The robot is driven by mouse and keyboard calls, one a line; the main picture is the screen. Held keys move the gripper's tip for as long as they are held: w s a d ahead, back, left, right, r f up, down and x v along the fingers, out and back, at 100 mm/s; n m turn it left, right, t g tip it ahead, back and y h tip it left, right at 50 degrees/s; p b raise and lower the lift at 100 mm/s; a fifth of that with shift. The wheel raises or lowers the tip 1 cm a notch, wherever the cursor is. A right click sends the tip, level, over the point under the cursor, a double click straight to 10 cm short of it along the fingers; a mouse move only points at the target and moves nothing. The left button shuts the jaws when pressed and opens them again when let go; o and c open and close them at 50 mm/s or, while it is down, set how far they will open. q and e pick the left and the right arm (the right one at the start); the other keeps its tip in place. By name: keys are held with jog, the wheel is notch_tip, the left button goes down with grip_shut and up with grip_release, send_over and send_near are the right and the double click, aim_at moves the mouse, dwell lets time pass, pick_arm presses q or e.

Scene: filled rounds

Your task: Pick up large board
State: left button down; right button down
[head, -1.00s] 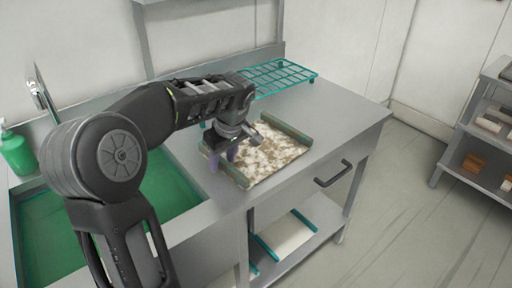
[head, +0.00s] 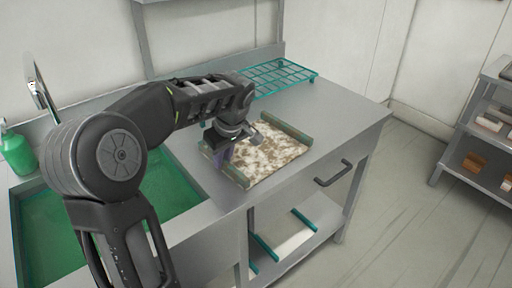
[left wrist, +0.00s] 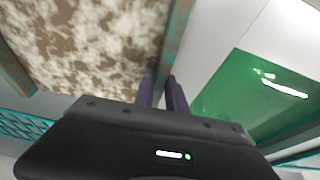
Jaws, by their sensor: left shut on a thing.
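The large board (head: 268,152) has a mottled white and brown face and greenish raised rails on two opposite sides. It lies on the steel counter beside the sink. It also fills the upper left of the left wrist view (left wrist: 85,45). My left gripper (head: 222,160) is at the board's left rail, and its purple fingers are shut on that rail. In the left wrist view the fingers (left wrist: 163,92) stand at the near end of the rail. The fingertips are partly hidden. My right gripper is out of view.
A green sink basin (head: 90,220) lies left of the board. A teal wire rack (head: 278,76) stands behind it on the counter (head: 345,112). A green soap bottle (head: 17,152) stands at the far left. A shelf unit (head: 480,135) stands at the right, with clear floor before it.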

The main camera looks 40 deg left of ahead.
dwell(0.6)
pick_arm(q)
notch_tip(320, 180, up, 10)
dwell(0.4)
jog(key=shift+r, duration=0.1)
dwell(0.4)
